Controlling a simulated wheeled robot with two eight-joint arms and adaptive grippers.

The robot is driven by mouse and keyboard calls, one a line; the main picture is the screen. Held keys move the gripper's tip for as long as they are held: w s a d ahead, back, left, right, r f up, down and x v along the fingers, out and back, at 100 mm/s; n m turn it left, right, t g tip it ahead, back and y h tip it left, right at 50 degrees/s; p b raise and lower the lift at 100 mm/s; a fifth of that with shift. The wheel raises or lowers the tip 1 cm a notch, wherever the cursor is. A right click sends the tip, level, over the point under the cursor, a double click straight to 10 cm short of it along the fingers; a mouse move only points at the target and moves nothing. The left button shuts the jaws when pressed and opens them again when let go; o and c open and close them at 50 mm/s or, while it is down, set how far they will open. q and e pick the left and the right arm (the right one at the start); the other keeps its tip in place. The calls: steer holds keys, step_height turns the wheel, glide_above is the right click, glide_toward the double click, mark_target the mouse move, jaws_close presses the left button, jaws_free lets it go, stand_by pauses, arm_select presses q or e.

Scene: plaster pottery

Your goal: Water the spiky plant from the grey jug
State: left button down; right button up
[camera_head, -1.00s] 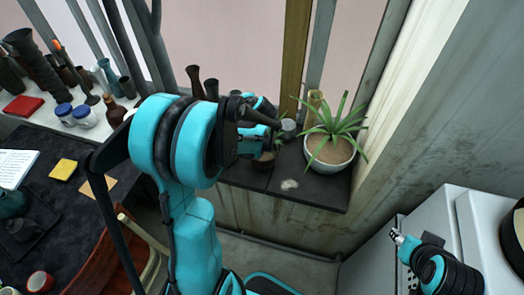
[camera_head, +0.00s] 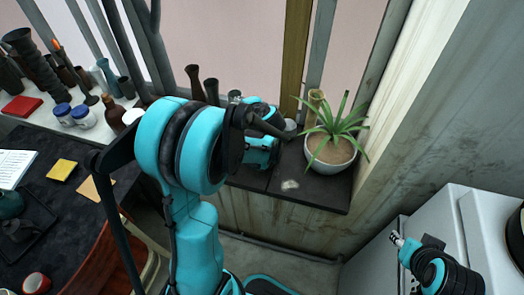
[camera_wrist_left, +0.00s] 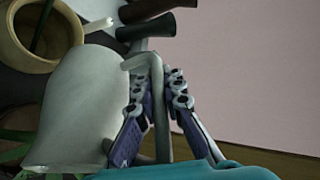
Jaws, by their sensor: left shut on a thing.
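The spiky plant (camera_head: 340,122) stands upright in a round white pot (camera_head: 331,165) on the dark window ledge. My left gripper (camera_wrist_left: 158,92) is shut on the handle of the grey jug (camera_wrist_left: 75,112), whose pale body fills the left of the wrist view and looks tilted. In the head view my left arm mostly hides the jug, and the left gripper (camera_head: 264,148) is over the ledge, left of the plant. Green leaves show at the wrist view's left edge. My right gripper (camera_head: 398,240) is at the lower right, apart from the plant; its jaw opening is unclear.
A bamboo-coloured vase (camera_head: 315,100) stands close behind the plant. Dark bottles (camera_head: 194,82) stand to the left along the window. A ribbed wall (camera_head: 400,125) is right of the plant, and a white cabinet (camera_head: 465,215) is at lower right.

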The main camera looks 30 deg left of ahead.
arm_select(q)
steer(key=shift+w+a, duration=0.3)
steer(key=shift+a, duration=0.2)
steer(key=shift+w+a, duration=0.25)
steer(key=shift+a, duration=0.25)
stand_by(0.4)
steer(key=shift+s+a+r+y+b, duration=0.1)
steer(key=shift+a+y+b, duration=0.3)
steer(key=shift+a, duration=0.15)
stand_by(0.3)
steer(key=a+h+p, duration=0.2)
steer(key=a+f+n+h+p, duration=0.1)
steer(key=h+p, duration=0.1)
steer(key=shift+a+g+h, duration=0.4)
stand_by(1.9)
